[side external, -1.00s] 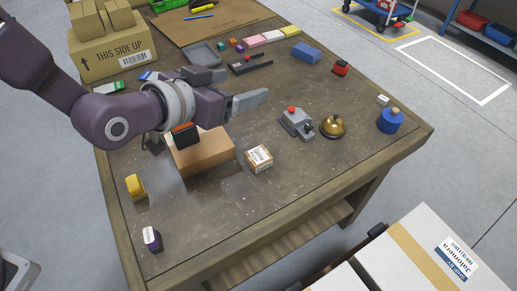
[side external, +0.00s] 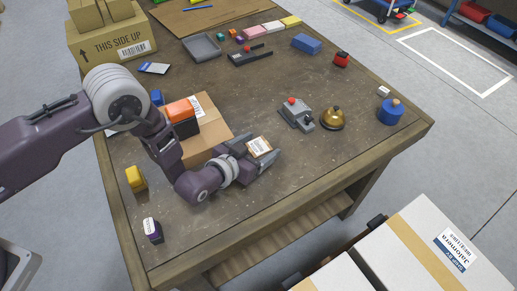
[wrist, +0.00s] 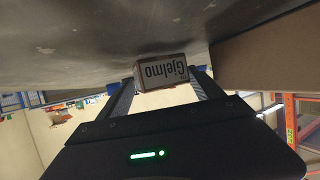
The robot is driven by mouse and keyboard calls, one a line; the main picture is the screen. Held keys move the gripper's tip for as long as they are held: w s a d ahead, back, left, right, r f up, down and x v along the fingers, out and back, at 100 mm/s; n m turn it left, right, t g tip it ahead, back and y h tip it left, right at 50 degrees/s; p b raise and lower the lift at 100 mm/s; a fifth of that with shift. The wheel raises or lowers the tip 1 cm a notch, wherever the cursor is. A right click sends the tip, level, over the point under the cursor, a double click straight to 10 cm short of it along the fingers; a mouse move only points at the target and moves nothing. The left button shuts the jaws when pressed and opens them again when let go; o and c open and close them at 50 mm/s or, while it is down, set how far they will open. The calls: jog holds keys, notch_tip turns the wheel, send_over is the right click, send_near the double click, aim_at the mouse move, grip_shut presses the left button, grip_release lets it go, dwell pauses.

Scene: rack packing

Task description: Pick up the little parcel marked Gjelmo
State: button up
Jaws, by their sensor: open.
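The little parcel (side external: 259,147) is a small brown box with a white label, lying on the workbench. In the wrist view its side reads "Gjelmo" in dark letters on the parcel (wrist: 162,73). My gripper (side external: 262,155) is low over the bench with its fingers apart, one on each side of the parcel. In the wrist view the parcel sits between the ends of my gripper's fingers (wrist: 165,82). I cannot tell whether either finger touches it.
A larger brown carton (side external: 208,125) stands close to the left of the parcel, beside my arm. A grey device with a red button (side external: 297,113) and a brass bell (side external: 333,119) stand to the right. The bench's front right is clear.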

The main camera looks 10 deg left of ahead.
jog(key=c, duration=1.1)
jog(key=shift+r, duration=0.1)
